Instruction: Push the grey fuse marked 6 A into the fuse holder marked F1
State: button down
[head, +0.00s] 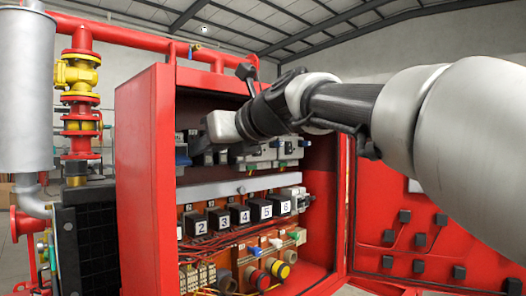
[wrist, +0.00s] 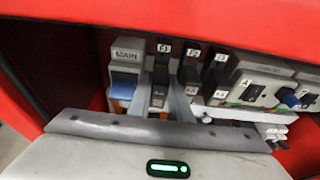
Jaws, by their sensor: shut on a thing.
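In the wrist view a row of black fuse holders with small white labels stands behind my gripper (wrist: 160,100). The leftmost holder (wrist: 163,66) lies straight ahead of my fingers; its label looks like F1 but is blurred. My pale fingers show on both sides of a dark, narrow piece in front of this holder. They are shut on it; I take it for the fuse, though its grey colour and 6 A mark cannot be read. How deep it sits cannot be told. In the head view my gripper (head: 212,143) is at the upper row of the cabinet, its fingertips largely hidden.
A block marked MAIN with a blue part (wrist: 124,80) stands close left of my fingers. Two more black holders (wrist: 190,72) and grey switch units (wrist: 262,86) are to the right. The red cabinet wall (head: 145,180) is close on the left. Numbered black relays (head: 240,216) are below.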

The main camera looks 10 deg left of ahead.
dwell(0.6)
jog(key=shift+w+a+p, duration=0.5)
jog(key=shift+a+p, duration=0.1)
jog(key=shift+p, duration=0.3)
jog(key=c, duration=1.5)
grip_release()
jog(key=shift+c, duration=0.2)
jog(key=shift+d+r, duration=0.1)
